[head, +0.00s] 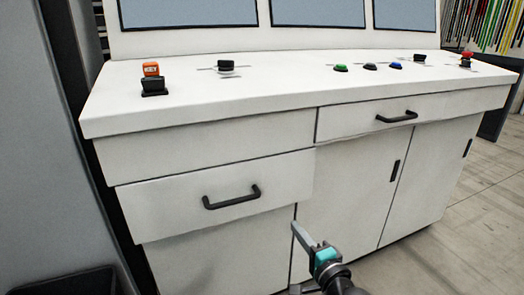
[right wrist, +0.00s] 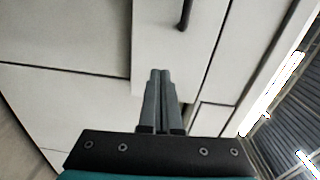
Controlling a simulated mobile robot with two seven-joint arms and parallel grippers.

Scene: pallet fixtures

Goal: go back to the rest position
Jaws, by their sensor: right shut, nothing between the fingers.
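My right gripper (head: 297,230) is low in front of the white console cabinet (head: 215,242) in the head view. Its fingers are together and hold nothing. In the right wrist view the shut fingers (right wrist: 158,75) point at the cabinet front, with a dark drawer handle (right wrist: 186,14) beyond them near the top. I cannot tell whether the fingertips touch the cabinet. My left gripper is not in view.
The console top carries an orange-and-black switch (head: 152,80), a black knob (head: 226,67), a green button (head: 341,68) and a red button (head: 467,60). A left drawer handle (head: 231,197) and a right one (head: 396,117) stick out. Bare floor (head: 470,225) lies at right.

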